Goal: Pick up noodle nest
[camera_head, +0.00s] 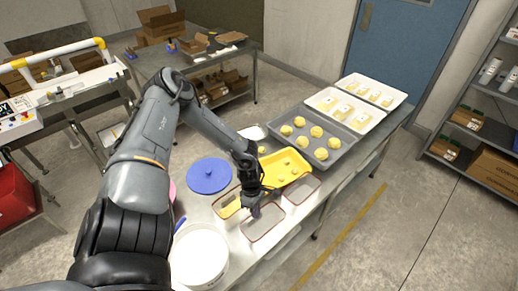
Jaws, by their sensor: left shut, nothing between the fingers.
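Several pale yellow noodle nests (317,131) sit apart on a dark grey tray (338,155) on the steel table. A yellow tray (307,169) lies in front of it, with a few small yellowish pieces, perhaps nests, on it. My left gripper (256,211) is shut and empty, pointing down over a clear red-rimmed container (264,229) at the near side of the yellow tray. The gripper and wrist hide part of the yellow tray and of the containers. My right gripper is out of view.
Another red-rimmed container (301,190) stands right of the gripper. A blue round lid (209,175) and a white tub (199,258) are to the left. White trays with packed goods (371,91) lie at the far end. A shelf rack (477,125) stands at right.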

